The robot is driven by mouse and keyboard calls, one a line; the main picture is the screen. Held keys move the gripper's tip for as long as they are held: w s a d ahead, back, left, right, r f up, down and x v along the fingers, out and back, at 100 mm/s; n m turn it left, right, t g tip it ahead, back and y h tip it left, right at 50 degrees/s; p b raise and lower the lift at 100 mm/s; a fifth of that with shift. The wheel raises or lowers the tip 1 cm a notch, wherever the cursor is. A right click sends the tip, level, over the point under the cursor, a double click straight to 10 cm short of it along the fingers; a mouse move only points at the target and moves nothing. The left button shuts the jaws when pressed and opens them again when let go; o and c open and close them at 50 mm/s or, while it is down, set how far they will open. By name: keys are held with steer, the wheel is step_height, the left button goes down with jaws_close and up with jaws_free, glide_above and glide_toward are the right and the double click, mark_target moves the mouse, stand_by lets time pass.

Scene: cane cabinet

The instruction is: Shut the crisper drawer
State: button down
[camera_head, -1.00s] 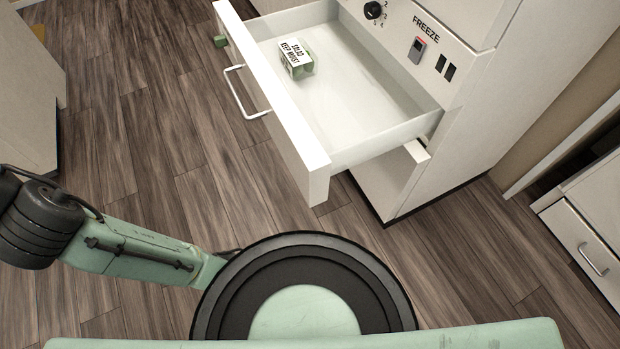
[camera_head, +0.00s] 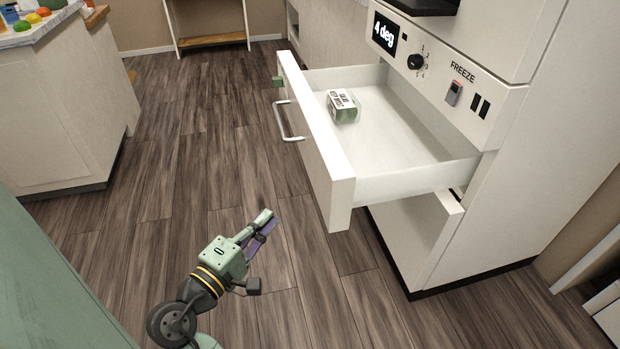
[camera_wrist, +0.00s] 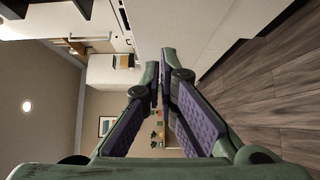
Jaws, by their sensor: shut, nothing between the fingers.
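The crisper drawer (camera_head: 334,174) is white and pulled well out of the fridge body in the head view. Its bar handle (camera_head: 286,121) is on the front face, toward the far end. My gripper (camera_head: 265,220) is shut and empty. It is in front of the drawer, left of the front's near end and apart from it. In the wrist view my gripper's fingers (camera_wrist: 160,85) are close together, with a pale surface beside them.
The fridge panel has a dial (camera_head: 417,62), a display (camera_head: 384,33) and a FREEZE switch (camera_head: 453,92). A counter (camera_head: 60,110) with colourful items stands at the far left. The wooden floor (camera_head: 190,160) between counter and drawer is clear.

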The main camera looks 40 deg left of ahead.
steer(key=p, duration=0.1)
glide_toward(321, 174)
steer(key=w+a, duration=0.2)
steer(key=a, duration=0.1)
steer(key=w+d, duration=0.2)
steer(key=w, duration=0.1)
steer(key=shift+d+f+p, duration=0.1)
steer(key=shift+p, duration=0.25)
steer(key=shift+w+d, duration=0.1)
